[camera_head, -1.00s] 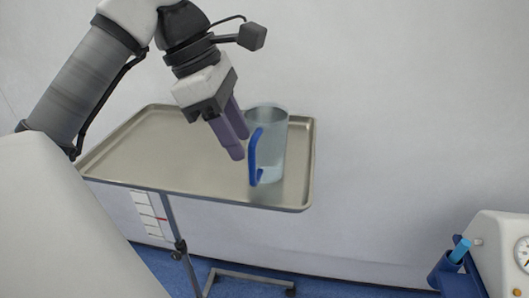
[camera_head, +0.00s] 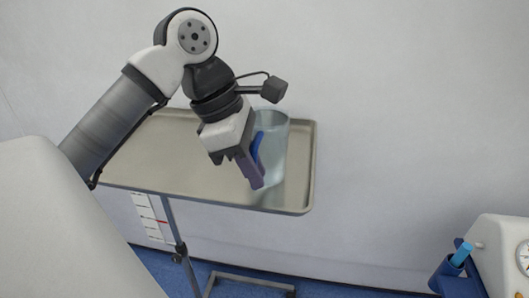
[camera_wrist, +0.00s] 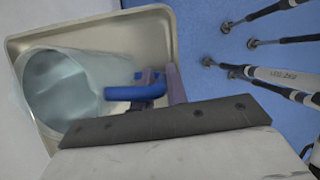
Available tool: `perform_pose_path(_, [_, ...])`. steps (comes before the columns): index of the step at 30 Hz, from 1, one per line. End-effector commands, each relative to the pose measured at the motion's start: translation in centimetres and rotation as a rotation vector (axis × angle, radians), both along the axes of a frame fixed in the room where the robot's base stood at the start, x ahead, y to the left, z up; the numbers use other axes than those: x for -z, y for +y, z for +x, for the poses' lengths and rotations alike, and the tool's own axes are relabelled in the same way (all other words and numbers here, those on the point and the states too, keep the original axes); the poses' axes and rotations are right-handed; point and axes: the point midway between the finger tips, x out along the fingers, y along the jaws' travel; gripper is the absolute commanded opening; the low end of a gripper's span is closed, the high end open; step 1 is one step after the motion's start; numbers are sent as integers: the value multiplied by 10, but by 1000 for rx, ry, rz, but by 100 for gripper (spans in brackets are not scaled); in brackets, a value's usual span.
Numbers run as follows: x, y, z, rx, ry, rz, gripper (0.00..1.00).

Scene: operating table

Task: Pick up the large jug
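The large jug (camera_head: 274,160) is clear with a blue handle (camera_head: 258,150) and stands upright on the right part of the metal tray (camera_head: 306,165). My gripper (camera_head: 254,172) points down at the handle side of the jug, and its near finger hides part of the handle. In the wrist view the jug (camera_wrist: 65,85) is at left, with its handle (camera_wrist: 130,93) reaching between the two purple fingers of my gripper (camera_wrist: 161,82). I cannot tell whether the fingers press on the handle or only stand around it.
The tray is otherwise bare to the left of the jug. It stands on a thin metal pole (camera_head: 172,222) close to the wall. A white machine with a blue holder (camera_head: 458,278) is at the lower right, apart from the tray.

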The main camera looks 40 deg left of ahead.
Motion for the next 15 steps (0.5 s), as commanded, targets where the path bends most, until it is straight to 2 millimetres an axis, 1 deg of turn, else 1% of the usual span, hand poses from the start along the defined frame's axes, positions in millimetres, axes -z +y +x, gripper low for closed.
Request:
perform_pose_path(1, [0, 0, 0, 0, 0, 0, 8])
perform_pose_path(3, [0, 0, 0, 0, 0, 0, 0])
perform_pose_path(15, [-1, 0, 0, 0, 0, 0, 0])
